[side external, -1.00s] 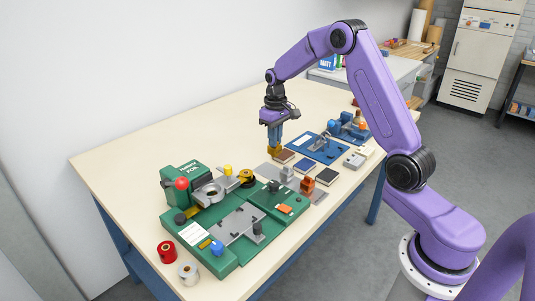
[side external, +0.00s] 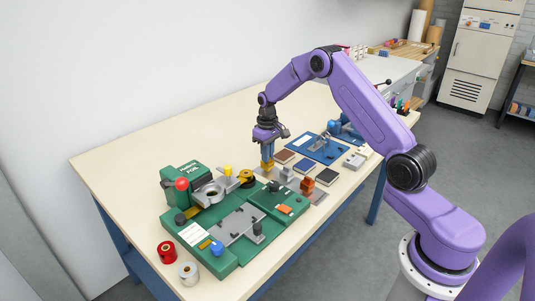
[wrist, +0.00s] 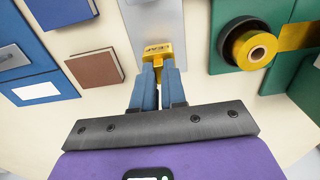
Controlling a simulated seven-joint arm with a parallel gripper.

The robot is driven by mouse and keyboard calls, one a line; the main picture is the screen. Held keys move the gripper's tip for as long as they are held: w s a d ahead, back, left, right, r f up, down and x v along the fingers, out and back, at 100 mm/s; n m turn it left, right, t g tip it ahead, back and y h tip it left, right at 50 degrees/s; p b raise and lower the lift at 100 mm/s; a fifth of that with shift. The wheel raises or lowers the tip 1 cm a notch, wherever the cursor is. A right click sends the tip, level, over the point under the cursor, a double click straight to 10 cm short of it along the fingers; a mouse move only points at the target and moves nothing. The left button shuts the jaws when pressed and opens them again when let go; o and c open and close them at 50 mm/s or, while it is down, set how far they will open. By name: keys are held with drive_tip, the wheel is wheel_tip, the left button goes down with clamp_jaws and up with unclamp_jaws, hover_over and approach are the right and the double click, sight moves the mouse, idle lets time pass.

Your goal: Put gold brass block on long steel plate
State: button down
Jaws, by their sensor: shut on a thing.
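The gold brass block (wrist: 157,50), with dark lettering on it, is between the fingertips of my gripper (wrist: 160,72). My gripper is shut on it, and in the side view the block (side external: 267,165) hangs below the blue fingers (side external: 267,152). The long steel plate (wrist: 158,18) is a flat grey strip, and the block overlaps its near end in the wrist view. The far part of the plate (side external: 319,197) shows in the side view beyond the metal blocks standing on it. I cannot tell whether the held block touches the plate.
The green foil machine with a gold roll (side external: 246,178) is close on one side. Brown, blue and dark booklets (side external: 305,166) lie on the other. The table's back area (side external: 180,140) is clear.

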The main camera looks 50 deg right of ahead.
drive_tip(key=c, duration=1.2)
unclamp_jaws()
drive_tip(key=shift+f, duration=0.15)
wheel_tip(320, 180, up, 12)
drive_tip(key=s+a+r+n, duration=0.3)
drive_tip(key=s+a, duration=0.5)
drive_tip(key=a, duration=0.2)
drive_tip(key=s+a+r+n, duration=0.3)
drive_tip(key=s+a, duration=0.5)
drive_tip(key=a, duration=0.2)
drive_tip(key=s+n, duration=0.2)
drive_tip(key=s, duration=0.6)
drive_tip(key=s+f+n, duration=0.1)
drive_tip(key=s+n, duration=0.1)
drive_tip(key=s, duration=0.7)
drive_tip(key=s+d+f+n, duration=0.1)
drive_tip(key=s+n, duration=0.1)
drive_tip(key=s, duration=0.6)
drive_tip(key=shift+s+d+n, duration=0.1)
drive_tip(key=shift+s+n, duration=0.2)
drive_tip(key=shift+s, duration=0.05)
